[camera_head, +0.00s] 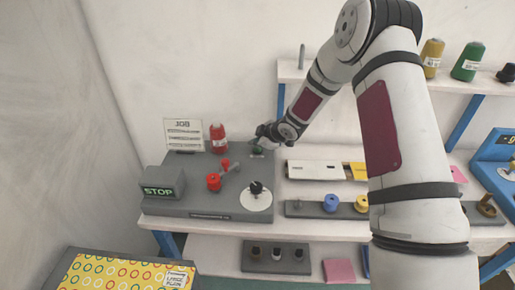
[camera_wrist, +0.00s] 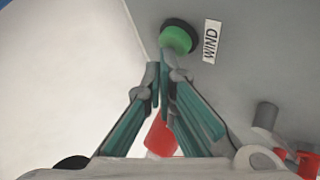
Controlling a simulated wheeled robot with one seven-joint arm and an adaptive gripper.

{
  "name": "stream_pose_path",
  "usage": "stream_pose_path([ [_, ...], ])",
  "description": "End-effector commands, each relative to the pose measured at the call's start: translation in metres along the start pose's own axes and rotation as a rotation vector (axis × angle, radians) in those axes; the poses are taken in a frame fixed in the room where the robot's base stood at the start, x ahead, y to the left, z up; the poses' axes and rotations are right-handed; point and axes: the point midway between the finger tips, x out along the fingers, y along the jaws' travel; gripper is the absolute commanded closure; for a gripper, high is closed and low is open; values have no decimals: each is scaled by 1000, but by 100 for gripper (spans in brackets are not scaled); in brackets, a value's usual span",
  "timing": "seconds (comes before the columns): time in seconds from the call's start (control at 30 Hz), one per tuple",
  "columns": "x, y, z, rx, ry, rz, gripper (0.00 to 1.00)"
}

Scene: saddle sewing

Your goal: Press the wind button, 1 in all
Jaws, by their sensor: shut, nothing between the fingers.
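The wind button is a round green button (camera_wrist: 178,39) on a dark base, with a label reading WIND (camera_wrist: 211,41) beside it in the wrist view. My gripper (camera_wrist: 166,68) is shut and empty. In that view its fingertips lie just at the button's near edge; I cannot tell whether they touch it. In the head view my gripper (camera_head: 264,140) is over the back right corner of the grey machine (camera_head: 200,206). The button is a small green spot (camera_head: 257,150) there, partly hidden by my gripper.
A shelf (camera_head: 290,72) is above right.

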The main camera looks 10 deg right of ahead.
Motion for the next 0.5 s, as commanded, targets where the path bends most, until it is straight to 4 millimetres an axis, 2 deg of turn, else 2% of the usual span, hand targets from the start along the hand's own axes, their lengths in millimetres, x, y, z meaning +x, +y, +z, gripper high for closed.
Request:
stream_pose_path([
  [0.5,4,-3,3,1,-1,-1,100],
])
